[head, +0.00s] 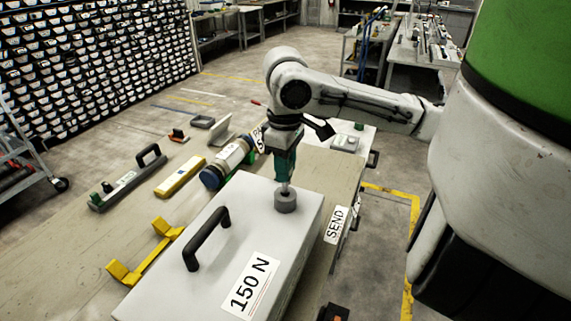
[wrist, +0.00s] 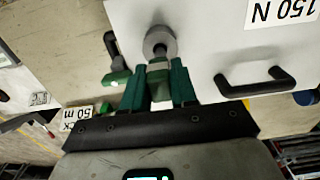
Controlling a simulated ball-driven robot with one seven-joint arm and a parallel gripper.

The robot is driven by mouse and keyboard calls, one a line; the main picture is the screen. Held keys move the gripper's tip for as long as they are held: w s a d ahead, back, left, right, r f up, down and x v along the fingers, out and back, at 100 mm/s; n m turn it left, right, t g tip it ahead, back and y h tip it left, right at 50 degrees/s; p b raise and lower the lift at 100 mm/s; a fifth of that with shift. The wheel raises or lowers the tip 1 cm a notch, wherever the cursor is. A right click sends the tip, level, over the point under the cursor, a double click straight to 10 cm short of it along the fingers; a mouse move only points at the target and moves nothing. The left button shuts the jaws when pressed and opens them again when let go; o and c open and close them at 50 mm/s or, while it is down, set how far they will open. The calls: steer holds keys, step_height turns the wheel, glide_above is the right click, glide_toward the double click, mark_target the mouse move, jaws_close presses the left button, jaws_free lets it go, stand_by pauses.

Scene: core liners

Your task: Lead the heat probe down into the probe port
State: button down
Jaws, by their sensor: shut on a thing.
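The heat probe shows a thin metal shaft (head: 285,187) below my gripper (head: 284,165). The shaft points down at the grey ring-shaped probe port (head: 286,203) on the white box lid. In the wrist view, the green fingers of my gripper (wrist: 156,88) are shut on the probe's green and grey body (wrist: 157,72). There the probe's end overlaps the dark hole of the round port (wrist: 166,38). The tip is at or inside the port mouth; I cannot tell how deep. The fingers hide part of the probe's upper body.
The white box (head: 190,290) bears a black handle (head: 207,238) left of the port and a "150 N" label (head: 250,285). A yellow cradle (head: 145,252), a yellow bar (head: 180,176) and a core liner (head: 228,162) lie on the bench. A "SEND" label (head: 337,225) is right.

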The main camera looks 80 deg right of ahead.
steer(key=shift+f+b, duration=0.7)
steer(key=shift+f, duration=0.35)
steer(key=c, duration=0.8)
jaws_free()
step_height(320, 180, up, 11)
steer(key=shift+f, duration=0.15)
stand_by(0.4)
